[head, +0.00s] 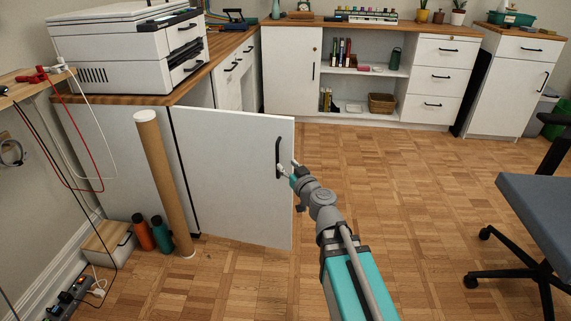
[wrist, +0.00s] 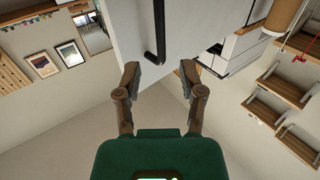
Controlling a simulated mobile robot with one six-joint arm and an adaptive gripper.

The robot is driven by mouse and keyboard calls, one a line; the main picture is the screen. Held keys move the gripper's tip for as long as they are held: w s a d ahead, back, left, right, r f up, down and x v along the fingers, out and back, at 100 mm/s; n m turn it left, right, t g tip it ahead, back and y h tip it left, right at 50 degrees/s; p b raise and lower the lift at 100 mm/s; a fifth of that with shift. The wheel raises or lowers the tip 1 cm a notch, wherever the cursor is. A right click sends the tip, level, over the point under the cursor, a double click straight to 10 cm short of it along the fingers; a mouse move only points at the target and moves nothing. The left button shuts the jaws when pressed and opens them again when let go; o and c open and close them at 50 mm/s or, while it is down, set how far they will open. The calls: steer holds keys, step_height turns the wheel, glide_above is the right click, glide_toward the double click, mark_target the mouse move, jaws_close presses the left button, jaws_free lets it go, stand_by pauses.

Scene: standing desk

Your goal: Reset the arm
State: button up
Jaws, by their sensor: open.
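My gripper (wrist: 160,70) is open in the wrist view, its two fingers apart with nothing between them. A black bar handle (wrist: 153,32) on a white cabinet door (wrist: 200,25) shows just past the fingertips. In the head view my arm reaches forward from the bottom, and my gripper (head: 287,172) is close to the door handle (head: 278,152). The white door (head: 230,175) stands swung out from the cabinet under the printer. I cannot tell whether a finger touches the handle.
A tall cardboard tube (head: 164,185) stands left of the door, beside orange (head: 142,232) and teal (head: 161,232) bottles. A printer (head: 125,50) sits on the counter above. An office chair (head: 540,220) is at right. Open parquet floor (head: 410,190) lies between.

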stand_by(0.4)
steer(key=s+d+f+g+h+p, duration=0.1)
steer(key=s+d+f+g+p, duration=0.1)
steer(key=s+f+g+p, duration=0.6)
steer(key=s+d+r+m+g+h+p, duration=0.2)
steer(key=s+d+m+g+h+p, duration=0.25)
steer(key=s+d+g+h, duration=0.5)
steer(key=d+r+t+y+p, duration=0.1)
steer(key=d+r+y+p, duration=0.1)
steer(key=r+p, duration=3.5)
steer(key=shift+s+d+r+m+y+p, duration=0.25)
steer(key=shift+s+d+m+y+p, duration=0.1)
steer(key=shift+s+d, duration=0.15)
